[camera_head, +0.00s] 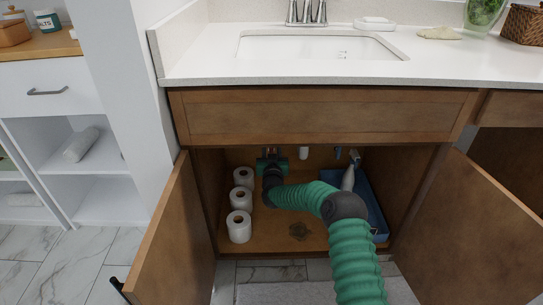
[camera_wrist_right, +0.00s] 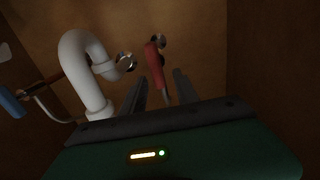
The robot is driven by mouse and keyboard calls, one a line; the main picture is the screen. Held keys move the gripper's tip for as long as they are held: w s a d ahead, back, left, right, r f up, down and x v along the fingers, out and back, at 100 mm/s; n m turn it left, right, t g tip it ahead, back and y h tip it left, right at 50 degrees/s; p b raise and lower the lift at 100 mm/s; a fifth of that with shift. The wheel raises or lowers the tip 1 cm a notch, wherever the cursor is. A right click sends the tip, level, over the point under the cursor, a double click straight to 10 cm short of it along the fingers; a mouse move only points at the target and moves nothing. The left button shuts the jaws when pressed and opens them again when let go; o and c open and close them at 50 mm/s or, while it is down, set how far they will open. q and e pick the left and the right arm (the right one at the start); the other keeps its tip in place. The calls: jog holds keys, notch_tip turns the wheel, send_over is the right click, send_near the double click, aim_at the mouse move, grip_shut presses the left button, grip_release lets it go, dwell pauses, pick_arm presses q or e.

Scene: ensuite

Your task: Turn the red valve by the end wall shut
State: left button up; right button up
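The red valve (camera_wrist_right: 155,65) shows in the right wrist view as a red lever handle with a metal fitting at its end, near the cabinet's inner wall. My right gripper (camera_wrist_right: 158,88) is open. Its two dark fingers stand apart on either side of the handle's lower part; I cannot tell whether they touch it. In the head view my right gripper (camera_head: 270,158) is inside the open cabinet near the left side, and the red valve is hidden behind it. My left gripper is not in view.
A white drain pipe (camera_wrist_right: 85,70) stands beside the valve, and a blue handle (camera_wrist_right: 12,103) lies beyond it. Several paper rolls (camera_head: 239,226) stand on the cabinet floor left of my arm; a blue bin (camera_head: 375,205) is at right. Open doors (camera_head: 178,240) flank the opening.

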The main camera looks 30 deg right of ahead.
jog(key=shift+w+d+r, duration=0.1)
jog(key=shift+w+d, duration=0.05)
jog(key=shift+w, duration=0.15)
grip_shut()
dwell(0.5)
jog(key=shift+s+d+f+m+p, duration=0.15)
jog(key=shift+s+d+f+m, duration=0.25)
jog(key=shift+m, duration=2.6)
jog(key=shift+s+d+f+m+p, duration=0.2)
jog(key=shift+d+f+m, duration=0.45)
jog(key=shift+m, duration=2.35)
jog(key=shift+s+d+f+m+p, duration=0.1)
jog(key=shift+s+d+f+m, duration=0.4)
jog(key=shift+m, duration=2.5)
jog(key=shift+w+a+f, duration=0.15)
jog(key=shift+w, duration=0.05)
